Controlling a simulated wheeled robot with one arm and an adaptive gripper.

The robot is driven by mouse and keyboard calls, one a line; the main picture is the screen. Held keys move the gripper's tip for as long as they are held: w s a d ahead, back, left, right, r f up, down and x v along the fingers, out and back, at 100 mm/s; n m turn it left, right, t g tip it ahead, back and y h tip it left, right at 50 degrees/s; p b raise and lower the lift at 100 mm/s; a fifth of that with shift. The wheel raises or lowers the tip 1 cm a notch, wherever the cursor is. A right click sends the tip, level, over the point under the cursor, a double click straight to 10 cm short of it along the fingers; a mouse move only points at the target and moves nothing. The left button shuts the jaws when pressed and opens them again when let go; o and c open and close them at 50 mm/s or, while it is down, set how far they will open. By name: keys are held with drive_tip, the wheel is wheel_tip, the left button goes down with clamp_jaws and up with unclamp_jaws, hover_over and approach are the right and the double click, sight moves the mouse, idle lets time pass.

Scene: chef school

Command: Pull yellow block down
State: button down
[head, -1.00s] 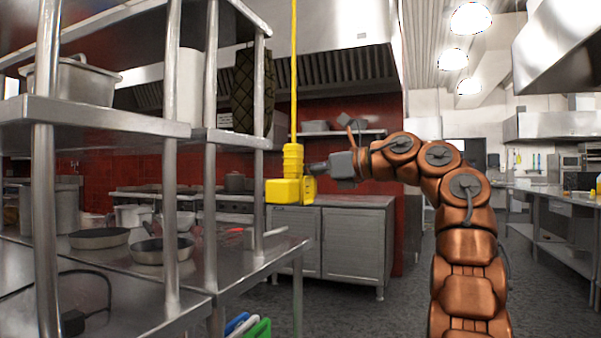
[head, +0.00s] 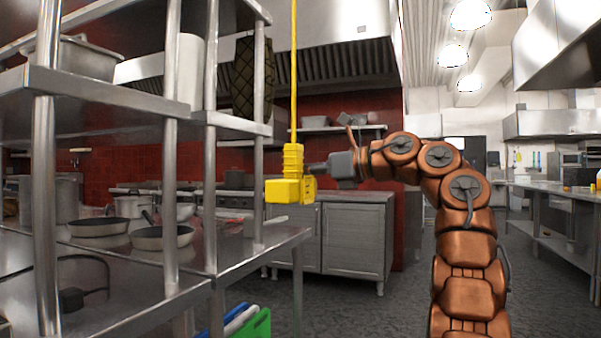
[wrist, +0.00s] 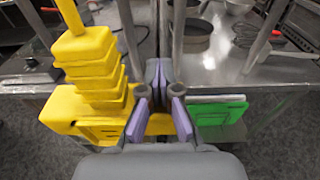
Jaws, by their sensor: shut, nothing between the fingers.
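The yellow block (head: 284,190) hangs at the lower end of a yellow vertical line (head: 294,70), with a stepped yellow neck above it. In the wrist view the yellow block (wrist: 70,112) fills the left side, and part of its yellow body shows behind my fingers. My gripper (head: 317,170) is at the right side of the block in the head view, very close to it; I cannot tell if they touch. In the wrist view my gripper (wrist: 160,103), with purple finger pads, is shut and holds nothing.
A metal shelf rack (head: 150,105) with pans stands at the left, its lower table (head: 240,258) reaching close to the block. A steel cabinet (head: 355,240) is behind. Open floor (head: 400,300) lies between cabinet and arm.

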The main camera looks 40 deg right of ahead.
wheel_tip(320, 180, up, 6)
drive_tip(key=p, duration=0.5)
drive_tip(key=shift+f+p, duration=0.2)
drive_tip(key=shift+p, duration=0.15)
drive_tip(key=r+p+v, duration=0.1)
drive_tip(key=p+v, duration=0.1)
drive_tip(key=v, duration=0.6)
idle(0.3)
idle(0.8)
